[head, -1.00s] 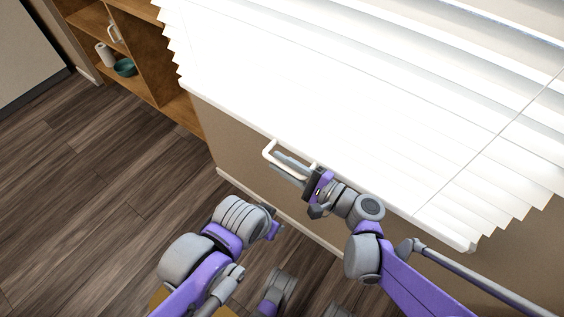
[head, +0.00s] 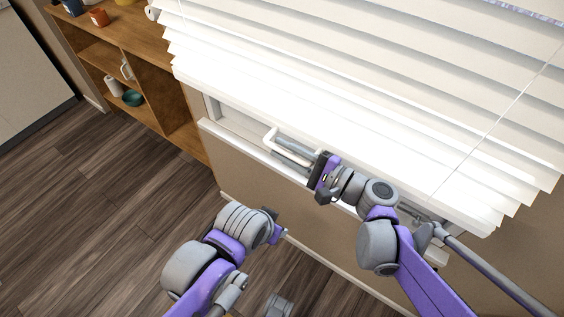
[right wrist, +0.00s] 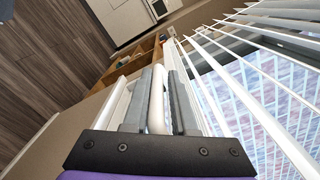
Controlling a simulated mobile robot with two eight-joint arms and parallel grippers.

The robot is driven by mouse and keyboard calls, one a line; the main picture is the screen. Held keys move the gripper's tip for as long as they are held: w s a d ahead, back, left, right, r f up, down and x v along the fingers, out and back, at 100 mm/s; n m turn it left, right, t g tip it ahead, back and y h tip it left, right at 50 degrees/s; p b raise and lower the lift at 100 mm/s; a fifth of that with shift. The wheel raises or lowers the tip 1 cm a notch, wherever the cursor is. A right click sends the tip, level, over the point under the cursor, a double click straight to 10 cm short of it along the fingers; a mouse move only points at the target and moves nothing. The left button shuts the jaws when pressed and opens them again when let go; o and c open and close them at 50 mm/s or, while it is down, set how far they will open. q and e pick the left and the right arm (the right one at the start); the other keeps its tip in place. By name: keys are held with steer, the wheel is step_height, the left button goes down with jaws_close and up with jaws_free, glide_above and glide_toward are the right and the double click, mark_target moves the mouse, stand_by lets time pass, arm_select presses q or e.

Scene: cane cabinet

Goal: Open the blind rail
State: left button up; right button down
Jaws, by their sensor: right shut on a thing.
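The white slatted blind (head: 380,75) hangs over the window, with its bottom rail (head: 235,108) running diagonally above a white sill. A white loop handle (head: 268,139) shows near the rail's lower edge. My right gripper (head: 293,153) is shut on the handle. In the right wrist view, the white handle bar (right wrist: 157,105) lies between the two grey fingers of the right gripper (right wrist: 158,85). My left gripper (head: 279,236) is low, away from the blind, and its jaws are too unclear to read.
The sill (head: 212,129) and window frame show below the rail. A wooden shelf (head: 150,75) with cups and a teal bowl (head: 132,98) stands at the upper left. A thin cord (head: 490,130) crosses the slats. Wood floor (head: 90,200) is clear at left.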

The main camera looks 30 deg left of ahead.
arm_select(q)
steer(key=w+r+p, duration=0.3)
steer(key=r+p, duration=0.3)
steer(key=r, duration=0.2)
steer(key=w+r+t+p, duration=0.1)
steer(key=w+r+p, duration=0.2)
steer(key=r, duration=0.6)
steer(key=shift+p, duration=1.35)
arm_select(e)
step_height(320, 180, up, 38)
steer(key=shift+f, duration=0.25)
steer(key=c, duration=0.9)
jaws_free()
steer(key=shift+c, duration=0.2)
steer(key=shift+o, duration=0.5)
